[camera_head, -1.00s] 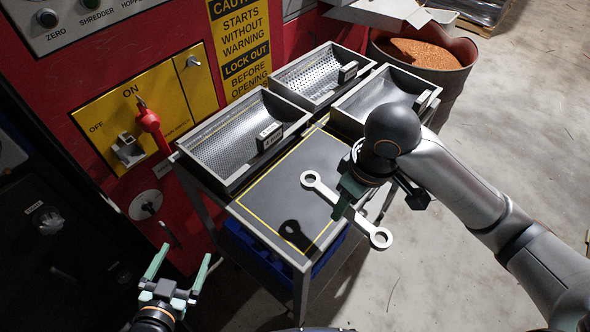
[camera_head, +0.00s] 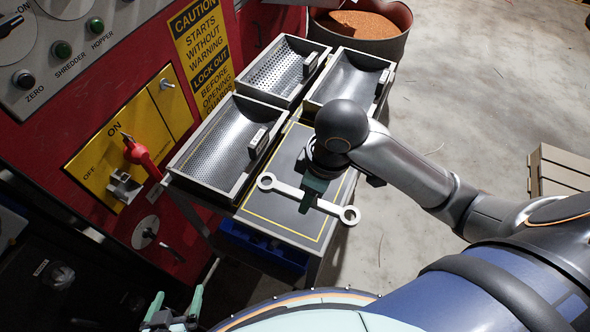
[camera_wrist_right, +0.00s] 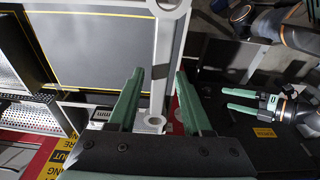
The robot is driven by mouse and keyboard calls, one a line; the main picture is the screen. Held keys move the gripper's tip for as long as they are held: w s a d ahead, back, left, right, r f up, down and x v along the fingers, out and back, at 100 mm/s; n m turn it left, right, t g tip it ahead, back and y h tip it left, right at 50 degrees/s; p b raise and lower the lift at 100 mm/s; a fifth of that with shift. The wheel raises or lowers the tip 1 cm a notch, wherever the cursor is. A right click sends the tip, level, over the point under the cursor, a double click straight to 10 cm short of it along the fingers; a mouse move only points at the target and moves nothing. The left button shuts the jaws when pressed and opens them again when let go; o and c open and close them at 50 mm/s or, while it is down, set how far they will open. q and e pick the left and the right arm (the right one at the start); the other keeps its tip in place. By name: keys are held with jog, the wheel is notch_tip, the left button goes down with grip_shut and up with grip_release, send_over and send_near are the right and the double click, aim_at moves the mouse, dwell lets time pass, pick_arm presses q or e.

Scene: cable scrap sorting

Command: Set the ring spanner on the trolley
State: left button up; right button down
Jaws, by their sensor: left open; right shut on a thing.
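The ring spanner (camera_head: 285,188), a pale flat bar with a ring at each end, is in my right gripper (camera_head: 312,190), shut on its middle. In the head view it lies across the trolley's dark, yellow-lined top (camera_head: 283,218), its right ring over or past the right edge. I cannot tell whether it touches the top. In the right wrist view the spanner (camera_wrist_right: 163,55) runs between the fingers (camera_wrist_right: 160,97), along the edge of the trolley top (camera_wrist_right: 95,50). My left gripper (camera_head: 176,299) is open and empty, low at the left; the wrist view also shows it (camera_wrist_right: 253,105).
Perforated trays (camera_head: 215,150) (camera_head: 277,70) and a smoother tray (camera_head: 347,80) fill the trolley's back. A blue bin (camera_head: 262,245) sits below. The red machine panel (camera_head: 60,130) with its switch stands left. A drum of copper granules (camera_head: 365,22) is behind; a crate (camera_head: 560,170) stands right.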

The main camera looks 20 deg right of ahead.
jog(key=shift+a+r, duration=0.2)
jog(key=shift+a, duration=0.05)
jog(key=shift+w+f, duration=0.1)
jog(key=shift+w, duration=0.15)
jog(key=w+d+f, duration=0.2)
jog(key=w+f, duration=0.1)
jog(key=w+d+f, duration=0.1)
jog(key=w+f, duration=0.1)
jog(key=w, duration=0.2)
jog(key=w+d+f, duration=0.2)
jog(key=w+f, duration=0.1)
jog(key=w, duration=0.1)
jog(key=shift+w+d+f, duration=0.1)
jog(key=shift+d+f, duration=0.2)
jog(key=shift+d, duration=0.05)
jog(key=shift+w+d+f, duration=0.1)
jog(key=shift+w+f, duration=0.2)
jog(key=shift+f, duration=0.05)
jog(key=shift+w+d+f, duration=0.1)
jog(key=shift+w+f, duration=0.05)
jog(key=shift+f, duration=1.6)
jog(key=shift+f, duration=0.15)
jog(key=shift+c, duration=1.7)
grip_release()
